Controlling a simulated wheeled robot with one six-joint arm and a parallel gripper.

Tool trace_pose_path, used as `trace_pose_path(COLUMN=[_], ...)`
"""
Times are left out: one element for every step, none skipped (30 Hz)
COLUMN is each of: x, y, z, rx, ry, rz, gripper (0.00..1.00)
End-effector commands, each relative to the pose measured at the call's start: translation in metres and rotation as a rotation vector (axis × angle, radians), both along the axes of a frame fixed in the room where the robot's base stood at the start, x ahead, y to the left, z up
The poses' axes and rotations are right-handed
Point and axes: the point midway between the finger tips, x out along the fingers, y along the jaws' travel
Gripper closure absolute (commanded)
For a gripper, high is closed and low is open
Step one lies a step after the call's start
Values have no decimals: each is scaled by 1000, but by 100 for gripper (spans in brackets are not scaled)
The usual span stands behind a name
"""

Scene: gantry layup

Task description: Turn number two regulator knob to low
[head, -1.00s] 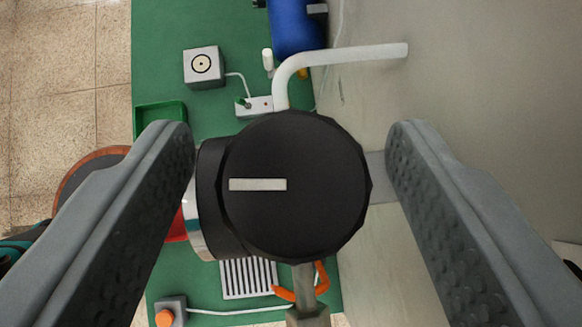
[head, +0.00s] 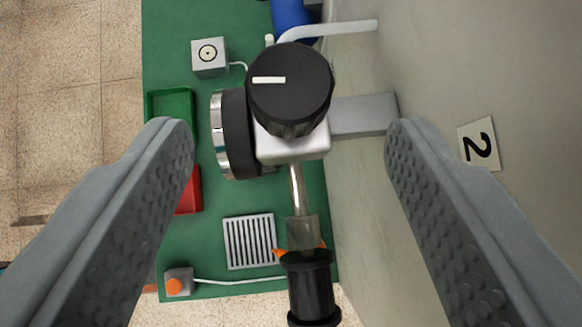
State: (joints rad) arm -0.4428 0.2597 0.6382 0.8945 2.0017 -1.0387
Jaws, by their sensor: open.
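The black regulator knob (head: 290,95) with a white pointer bar faces me in the upper middle of the view. Its bar points left. The knob sits on a pale metal regulator body (head: 293,149) fixed to the wall by a grey bracket (head: 362,115). A round gauge (head: 232,135) is on the body's left side, seen edge-on. A white card with the number 2 (head: 479,144) is on the wall to the right, turned sideways. My gripper (head: 290,135) is open, with its fingers wide apart to either side of the regulator and touching nothing visible.
A metal pipe runs down to a black fitting (head: 312,290). A white bent pipe (head: 330,30) is above. On the green surface (head: 180,120) are a grey box (head: 210,57), green tray (head: 170,90), red tray (head: 188,195), vent grille (head: 250,240) and orange button (head: 177,285).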

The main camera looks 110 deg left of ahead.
Motion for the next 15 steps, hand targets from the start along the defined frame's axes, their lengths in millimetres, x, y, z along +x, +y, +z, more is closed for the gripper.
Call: trace_pose_path(x=[0,0,0,-1,-2,-4,-6,-9,-15,-20,-25,-32,-38,-43,-51], y=[0,0,0,0,1,2,4,6,9,11,13,17,19,21,22], z=[0,0,0,0,0,0,1,1,2,3,4,5,6,7,10], rx=[0,0,0,-2,-6,-15,-25,-38,-57,-75,-95,-121,-141,-160,-179], ry=[0,0,1,0,1,3,5,7,10,13,16,20,23,24,24], rz=[0,0,-1,-4,-9,-24,-41,-65,-106,-143,-187,-254,-310,-368,-449], gripper=[41,41,41,41,41,41,41,41,41,41,41,41,41,41,41])
